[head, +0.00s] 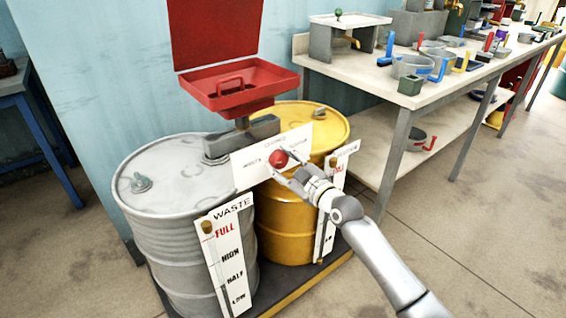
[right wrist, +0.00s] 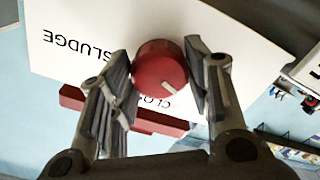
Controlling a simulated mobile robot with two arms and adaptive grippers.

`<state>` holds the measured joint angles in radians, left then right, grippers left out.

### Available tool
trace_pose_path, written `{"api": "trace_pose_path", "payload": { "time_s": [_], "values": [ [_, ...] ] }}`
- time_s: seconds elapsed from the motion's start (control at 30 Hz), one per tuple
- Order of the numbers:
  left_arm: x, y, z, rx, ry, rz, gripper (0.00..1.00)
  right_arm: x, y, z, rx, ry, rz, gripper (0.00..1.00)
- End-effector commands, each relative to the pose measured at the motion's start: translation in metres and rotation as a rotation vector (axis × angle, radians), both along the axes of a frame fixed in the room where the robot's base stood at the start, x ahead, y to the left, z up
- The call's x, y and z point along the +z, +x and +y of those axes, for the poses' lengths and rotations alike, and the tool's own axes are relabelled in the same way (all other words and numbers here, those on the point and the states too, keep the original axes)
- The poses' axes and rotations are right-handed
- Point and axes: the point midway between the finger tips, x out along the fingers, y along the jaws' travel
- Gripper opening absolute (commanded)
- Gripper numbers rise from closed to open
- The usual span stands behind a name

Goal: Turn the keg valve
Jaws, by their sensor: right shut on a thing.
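The keg valve's red round knob (head: 278,158) sits on a white label plate (head: 247,172) between a grey drum and a yellow drum. My right gripper (head: 286,165) is at the knob, with a finger on each side. In the right wrist view, the gripper (right wrist: 157,62) is shut on the red knob (right wrist: 152,68). A short white mark shows on the knob's face, on the side near the partly hidden word starting "CLO". The plate (right wrist: 90,40) also reads "SLUDGE". My left gripper is out of view.
A red funnel tray (head: 240,88) with a raised lid stands above the valve. The grey waste drum (head: 165,180) and yellow drum (head: 285,222) carry level gauges in front. A workbench (head: 370,82) with several cups and tools stands right. Floor is open at lower right.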

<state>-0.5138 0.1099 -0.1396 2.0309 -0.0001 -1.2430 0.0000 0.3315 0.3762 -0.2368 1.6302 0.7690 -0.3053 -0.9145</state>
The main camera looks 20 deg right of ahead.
Motion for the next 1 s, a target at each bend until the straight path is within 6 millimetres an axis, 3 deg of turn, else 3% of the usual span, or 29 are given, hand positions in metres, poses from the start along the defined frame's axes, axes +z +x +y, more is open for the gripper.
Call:
{"api": "trace_pose_path", "payload": {
  "time_s": [0.27, 0.7, 1.0],
  "values": [
    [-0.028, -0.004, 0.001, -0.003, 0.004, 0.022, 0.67, 0.001, 0.000, 0.000, 0.001, 0.141, 0.053, 0.21],
    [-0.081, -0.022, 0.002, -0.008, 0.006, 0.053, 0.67, 0.001, 0.000, -0.001, 0.000, 0.525, 0.193, 0.21],
    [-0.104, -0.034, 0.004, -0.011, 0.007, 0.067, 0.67, 0.001, 0.000, -0.001, 0.000, 0.787, 0.287, 0.21]
  ]
}}
